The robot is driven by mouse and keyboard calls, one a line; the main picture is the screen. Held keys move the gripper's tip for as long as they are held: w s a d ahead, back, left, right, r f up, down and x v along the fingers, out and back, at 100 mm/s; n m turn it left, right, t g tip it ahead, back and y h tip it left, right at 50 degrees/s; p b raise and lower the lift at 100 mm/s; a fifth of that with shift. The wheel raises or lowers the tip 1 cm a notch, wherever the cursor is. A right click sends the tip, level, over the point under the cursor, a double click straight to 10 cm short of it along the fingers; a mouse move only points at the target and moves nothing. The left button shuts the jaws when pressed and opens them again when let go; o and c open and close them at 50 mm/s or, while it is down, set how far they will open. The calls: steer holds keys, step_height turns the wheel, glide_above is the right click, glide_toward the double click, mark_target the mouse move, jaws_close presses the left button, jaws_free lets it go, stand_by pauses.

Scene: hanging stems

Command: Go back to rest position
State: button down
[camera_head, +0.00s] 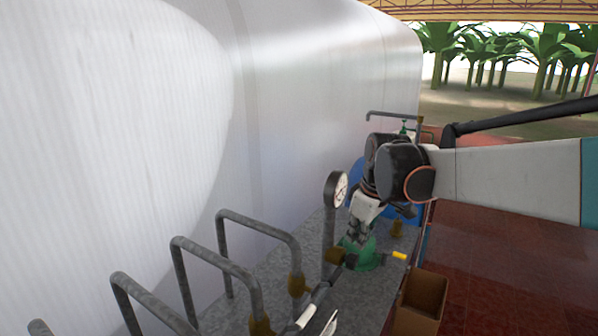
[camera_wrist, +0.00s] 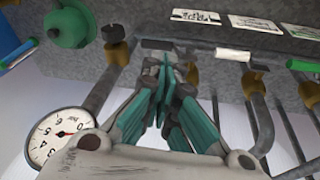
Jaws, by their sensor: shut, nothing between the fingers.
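My gripper (camera_head: 352,240) points down over the grey slab, in front of the pressure gauge. In the wrist view my gripper (camera_wrist: 165,73) shows teal fingers drawn together, with nothing between them. The arm reaches in from the right and bends down at a dark joint. In the head view the fingertips are small and partly merge with the pipework behind, so I cannot tell whether they touch anything.
The round gauge (camera_head: 336,189), also in the wrist view (camera_wrist: 60,138), stands close by. A green fitting (camera_head: 368,256) lies just below. Bent grey pipes (camera_head: 258,225) line the slab (camera_head: 275,272). A large white tank (camera_head: 300,100) stands behind; a brown box (camera_head: 421,300) is right. Red floor (camera_head: 500,260) is open.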

steer(key=s+d+f+m+t+b, duration=0.1)
steer(key=s+f+m+b, duration=0.2)
steer(key=s, duration=0.5)
steer(key=s+d+f+m+t+b, duration=0.1)
steer(key=s+f+m+b, duration=0.2)
steer(key=s, duration=0.6)
steer(key=s+d+f+m+t+h+b, duration=0.1)
steer(key=s+f+m+t+b, duration=0.1)
steer(key=s+f, duration=0.4)
steer(key=s+m+b, duration=0.1)
steer(key=s, duration=0.2)
steer(key=shift+s+d+f, duration=0.15)
steer(key=shift+d+f, duration=0.1)
steer(key=shift+d, duration=0.15)
